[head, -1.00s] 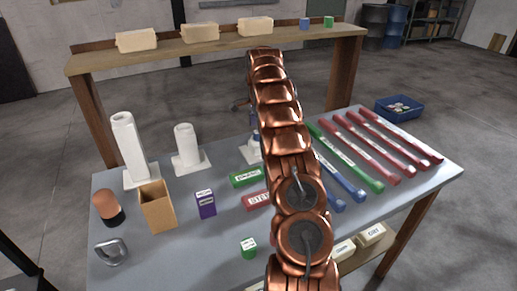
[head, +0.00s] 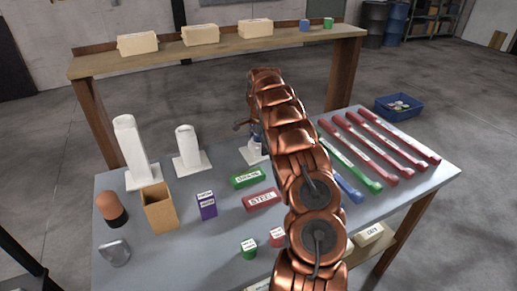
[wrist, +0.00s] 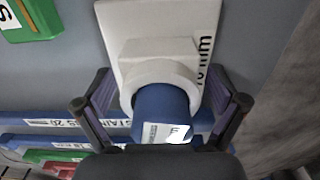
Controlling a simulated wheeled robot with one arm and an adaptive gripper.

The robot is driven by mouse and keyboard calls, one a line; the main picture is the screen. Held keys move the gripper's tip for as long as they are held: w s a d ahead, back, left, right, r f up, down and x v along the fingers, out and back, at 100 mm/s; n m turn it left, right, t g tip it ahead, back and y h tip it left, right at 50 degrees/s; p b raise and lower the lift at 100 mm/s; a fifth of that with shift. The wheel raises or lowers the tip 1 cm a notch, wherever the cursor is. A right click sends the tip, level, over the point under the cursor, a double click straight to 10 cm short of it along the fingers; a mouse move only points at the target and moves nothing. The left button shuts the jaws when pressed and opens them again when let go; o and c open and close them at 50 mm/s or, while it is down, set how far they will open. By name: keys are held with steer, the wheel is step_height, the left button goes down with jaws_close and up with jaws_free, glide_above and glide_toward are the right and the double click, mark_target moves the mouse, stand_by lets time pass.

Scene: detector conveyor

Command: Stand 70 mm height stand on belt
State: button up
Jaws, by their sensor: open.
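A white stand (wrist: 162,55) with a square base and a round socket lies between the spread fingers of my gripper (wrist: 161,105) in the wrist view. Its base label is partly hidden and reads "0 mm" at its end. A blue cylinder (wrist: 165,108) with a white label sits in the socket. My gripper is open, with one finger on each side and gaps to the stand. In the head view this stand's base (head: 252,155) shows beside my arm, which hides part of it. A tall white stand (head: 130,150) and a middle-height white stand (head: 187,150) are to its left.
Red bars (head: 385,140), a green bar (head: 350,165) and blue bars lie to the right. A STEEL block (head: 262,200), green block (head: 247,177), purple box (head: 206,204) and cardboard box (head: 158,208) occupy the table. A raised shelf (head: 230,47) spans the back.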

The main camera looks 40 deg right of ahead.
steer(key=c, duration=1.6)
steer(key=shift+r, duration=0.1)
